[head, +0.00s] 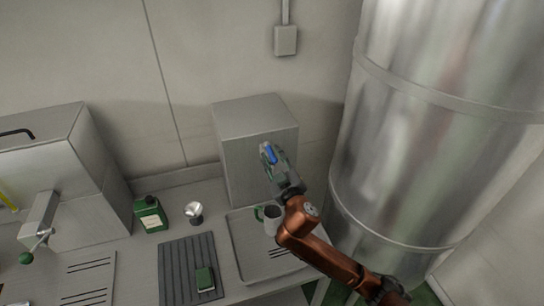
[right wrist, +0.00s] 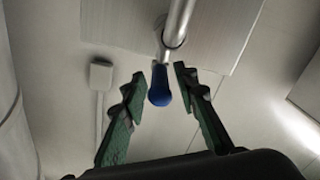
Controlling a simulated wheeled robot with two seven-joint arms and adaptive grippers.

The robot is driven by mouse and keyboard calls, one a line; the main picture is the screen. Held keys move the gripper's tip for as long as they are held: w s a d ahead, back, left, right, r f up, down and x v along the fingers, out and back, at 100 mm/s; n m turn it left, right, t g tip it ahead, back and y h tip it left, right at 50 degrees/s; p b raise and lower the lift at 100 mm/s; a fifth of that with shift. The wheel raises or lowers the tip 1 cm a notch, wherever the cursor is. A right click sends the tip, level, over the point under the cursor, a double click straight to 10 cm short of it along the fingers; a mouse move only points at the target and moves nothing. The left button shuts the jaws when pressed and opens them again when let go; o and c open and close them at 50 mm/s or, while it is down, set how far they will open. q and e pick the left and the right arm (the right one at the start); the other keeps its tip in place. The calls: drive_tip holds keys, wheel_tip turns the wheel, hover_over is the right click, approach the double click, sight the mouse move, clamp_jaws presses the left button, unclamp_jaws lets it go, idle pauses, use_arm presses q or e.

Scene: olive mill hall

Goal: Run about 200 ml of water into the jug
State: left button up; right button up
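A jug (head: 271,219) with a green handle stands upright on a grey drip tray (head: 240,247), under my right arm and partly hidden by it. Its inside looks dark and I cannot tell whether it holds water. Behind it stands a grey box-shaped dispenser (head: 255,118). A blue tap lever (head: 270,154) is at the dispenser's front. My right gripper (right wrist: 159,72) is open, with the blue lever knob (right wrist: 159,90) between its green fingers and gaps on both sides. In the head view the right gripper (head: 270,160) covers the tap's spout. My left gripper is not in view.
A grey machine (head: 75,190) stands far left. A large steel tank (head: 430,130) closes the right side.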

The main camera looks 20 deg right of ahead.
clamp_jaws()
idle(0.3)
drive_tip(key=shift+a+m+h, duration=0.45)
drive_tip(key=shift+m+h, duration=0.25)
drive_tip(key=shift+h, duration=0.4)
drive_tip(key=m+h, duration=0.1)
drive_tip(key=h, duration=0.1)
drive_tip(key=a+m+g+h+b, duration=0.1)
drive_tip(key=h, duration=0.1)
drive_tip(key=m+h+b, duration=0.1)
drive_tip(key=h, duration=0.1)
drive_tip(key=shift+w+a+m+g, duration=0.25)
drive_tip(key=shift+a+m+g, duration=0.05)
drive_tip(key=shift+a+m, duration=0.1)
